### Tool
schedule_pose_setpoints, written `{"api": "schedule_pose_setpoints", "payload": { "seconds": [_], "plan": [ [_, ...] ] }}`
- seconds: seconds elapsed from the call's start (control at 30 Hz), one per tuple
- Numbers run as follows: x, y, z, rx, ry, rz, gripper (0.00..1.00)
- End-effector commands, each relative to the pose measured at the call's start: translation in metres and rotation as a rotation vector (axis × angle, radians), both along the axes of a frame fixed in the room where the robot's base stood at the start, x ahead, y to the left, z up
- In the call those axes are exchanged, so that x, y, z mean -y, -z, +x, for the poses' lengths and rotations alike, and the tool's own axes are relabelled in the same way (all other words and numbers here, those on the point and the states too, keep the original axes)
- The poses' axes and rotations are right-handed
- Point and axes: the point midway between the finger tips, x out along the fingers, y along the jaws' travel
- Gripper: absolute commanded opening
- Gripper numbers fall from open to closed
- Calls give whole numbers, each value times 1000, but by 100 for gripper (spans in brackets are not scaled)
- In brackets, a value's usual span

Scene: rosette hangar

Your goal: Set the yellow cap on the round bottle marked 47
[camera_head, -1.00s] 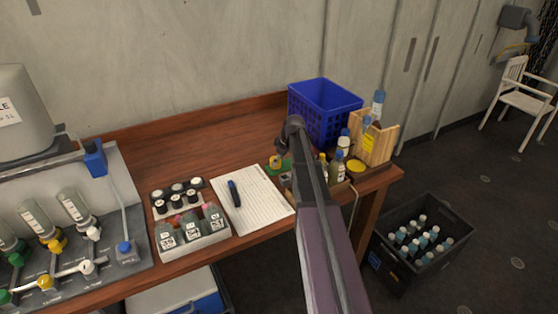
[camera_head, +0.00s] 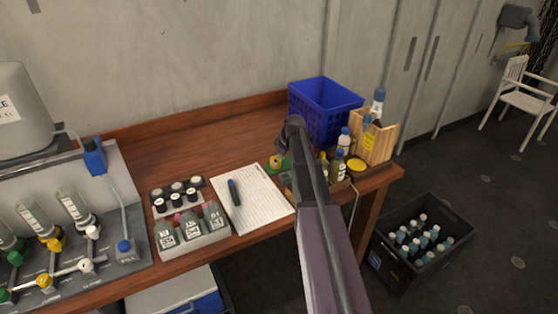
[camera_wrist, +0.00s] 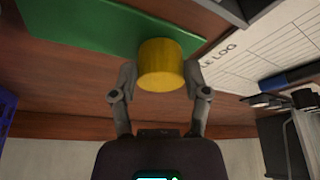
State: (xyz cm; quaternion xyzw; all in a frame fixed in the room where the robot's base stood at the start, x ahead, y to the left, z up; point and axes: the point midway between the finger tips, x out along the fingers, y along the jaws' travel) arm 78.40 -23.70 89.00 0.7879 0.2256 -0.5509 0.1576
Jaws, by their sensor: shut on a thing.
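The yellow cap (camera_wrist: 160,65) is between the two fingertips of my gripper (camera_wrist: 160,78) in the wrist view, and the fingers are shut on it. A green mat (camera_wrist: 105,30) lies beyond it on the wooden bench. In the head view a small yellow spot, likely this cap (camera_head: 276,160), shows at the green mat, left of my arm, which hides most of the gripper. Several grey labelled bottles (camera_head: 190,228) stand in a light rack on the bench. Other bottles (camera_head: 340,165) stand right of my arm. I cannot read 47 on any bottle.
A blue basket (camera_head: 325,105) and a wooden crate (camera_head: 383,145) with bottles stand at the bench's right end. A yellow round thing (camera_head: 356,166) sits beside them. A log sheet (camera_head: 258,205) with a pen (camera_head: 234,193) lies left of my arm. A dark bottle crate (camera_head: 462,228) is on the floor.

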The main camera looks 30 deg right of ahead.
Motion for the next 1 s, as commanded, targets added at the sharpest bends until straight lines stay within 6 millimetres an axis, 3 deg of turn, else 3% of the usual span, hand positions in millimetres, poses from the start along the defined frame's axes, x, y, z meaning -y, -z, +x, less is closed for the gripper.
{"api": "schedule_pose_setpoints", "payload": {
  "seconds": [0.37,0.4,0.5,1.0],
  "plan": [
    [0,0,0,0,0,0,20],
    [0,0,0,0,0,0,72],
    [0,0,0,0,0,0,100],
    [0,0,0,0,0,0,100]
  ]
}}
